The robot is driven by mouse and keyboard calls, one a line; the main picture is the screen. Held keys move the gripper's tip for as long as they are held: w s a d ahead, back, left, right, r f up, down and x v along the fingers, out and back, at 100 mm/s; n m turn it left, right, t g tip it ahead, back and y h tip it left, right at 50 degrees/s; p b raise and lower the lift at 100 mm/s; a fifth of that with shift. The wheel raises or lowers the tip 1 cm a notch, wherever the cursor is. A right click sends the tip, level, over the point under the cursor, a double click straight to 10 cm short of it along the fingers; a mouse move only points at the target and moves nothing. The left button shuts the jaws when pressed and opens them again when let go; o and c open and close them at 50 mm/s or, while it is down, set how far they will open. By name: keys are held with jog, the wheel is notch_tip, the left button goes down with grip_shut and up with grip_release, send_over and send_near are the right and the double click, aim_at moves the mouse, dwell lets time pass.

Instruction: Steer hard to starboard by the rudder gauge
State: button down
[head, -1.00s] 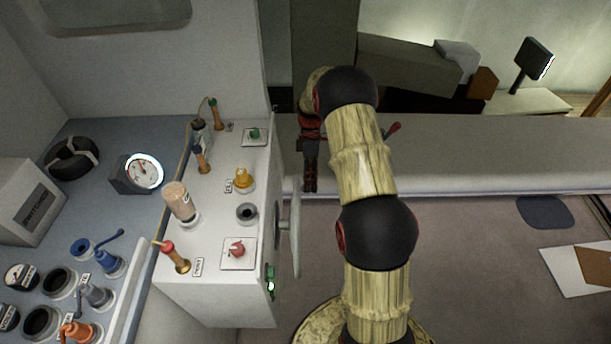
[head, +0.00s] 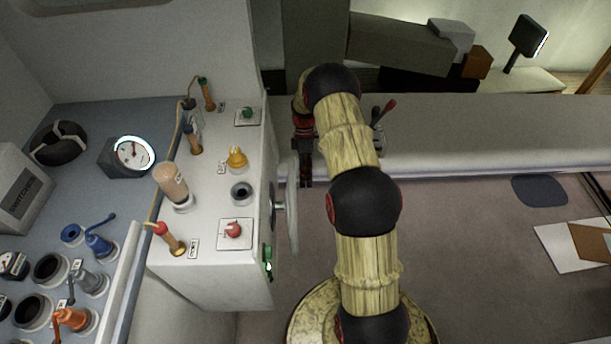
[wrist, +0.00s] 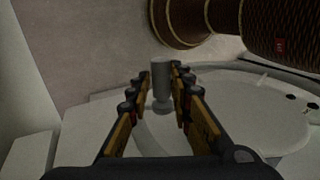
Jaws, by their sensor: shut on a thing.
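The steering wheel (head: 293,212) is a pale disc seen nearly edge-on at the right side of the white console. In the wrist view, the wheel's pale round face (wrist: 255,115) lies beyond the fingers. My gripper (head: 306,182) is at the wheel's far edge. In the wrist view, my gripper (wrist: 161,88) is shut on a grey upright knob (wrist: 162,72), whose top shows between the fingertips. The rudder gauge (head: 134,152) appears to be the round white dial in a dark housing left of the console; its reading is too small to make out.
The white console top (head: 205,220) carries a red knob (head: 233,230), a yellow knob (head: 237,157), a green knob (head: 247,113) and several levers. A red-tipped lever (head: 384,112) stands beyond my arm.

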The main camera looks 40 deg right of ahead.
jog(key=shift+w+d+f, duration=0.15)
jog(key=shift+f, duration=0.45)
jog(key=shift+w+d+f, duration=0.1)
jog(key=shift+f, duration=0.45)
jog(key=shift+r, duration=0.15)
jog(key=c, duration=1.8)
grip_release()
jog(key=shift+w+d, duration=0.1)
jog(key=shift+w, duration=0.05)
jog(key=shift+o, duration=0.4)
jog(key=shift+w+d, duration=0.1)
jog(key=shift+w, duration=0.1)
jog(key=shift+o, duration=0.3)
jog(key=shift+r, duration=0.2)
